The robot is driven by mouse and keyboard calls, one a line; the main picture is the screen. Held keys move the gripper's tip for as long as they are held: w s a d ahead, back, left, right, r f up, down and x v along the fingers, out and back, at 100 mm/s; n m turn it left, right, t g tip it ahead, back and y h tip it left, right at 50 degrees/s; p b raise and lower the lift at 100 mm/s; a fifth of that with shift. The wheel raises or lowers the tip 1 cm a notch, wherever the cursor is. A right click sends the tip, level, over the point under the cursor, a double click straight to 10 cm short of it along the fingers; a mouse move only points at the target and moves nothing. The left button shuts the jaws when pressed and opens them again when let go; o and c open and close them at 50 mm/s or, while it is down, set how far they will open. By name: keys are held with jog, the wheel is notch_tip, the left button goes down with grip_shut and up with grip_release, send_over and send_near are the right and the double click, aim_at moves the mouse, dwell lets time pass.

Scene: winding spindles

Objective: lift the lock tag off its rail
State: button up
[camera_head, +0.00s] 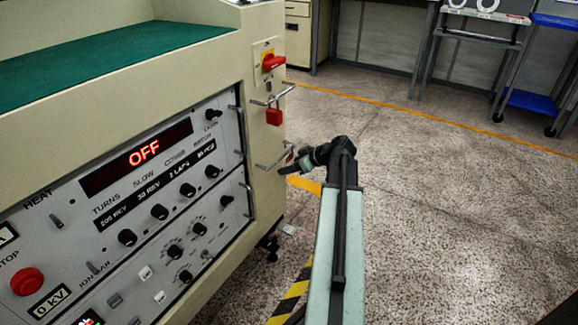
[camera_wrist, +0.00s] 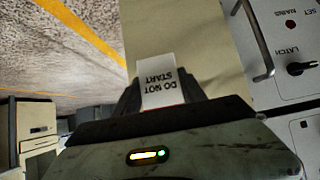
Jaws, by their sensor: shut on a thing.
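The lock tag (camera_wrist: 161,88) is a white label reading "DO NOT START", with a red edge at its base. My gripper (camera_wrist: 160,92) is shut on it, with one dark finger on each side in the wrist view. In the head view my gripper (camera_head: 294,165) is at the cream cabinet's right edge, beside the lower wire rail (camera_head: 268,166). A small red and white bit of the tag (camera_head: 289,154) shows there. Whether the tag still touches the rail cannot be told.
A red padlock (camera_head: 274,117) hangs at the upper wire rail (camera_head: 279,97), below a red rotary switch (camera_head: 273,62) on a yellow plate. The control panel (camera_head: 150,190) reads OFF. The speckled floor (camera_head: 450,200) to the right is clear.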

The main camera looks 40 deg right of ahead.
jog(key=shift+s, duration=0.1)
jog(key=s+d, duration=0.1)
jog(key=s, duration=0.5)
jog(key=shift+s+d, duration=0.35)
dwell(0.5)
jog(key=s+d+r+p, duration=0.2)
jog(key=s+r+p, duration=0.1)
jog(key=s, duration=0.4)
jog(key=shift+s, duration=0.35)
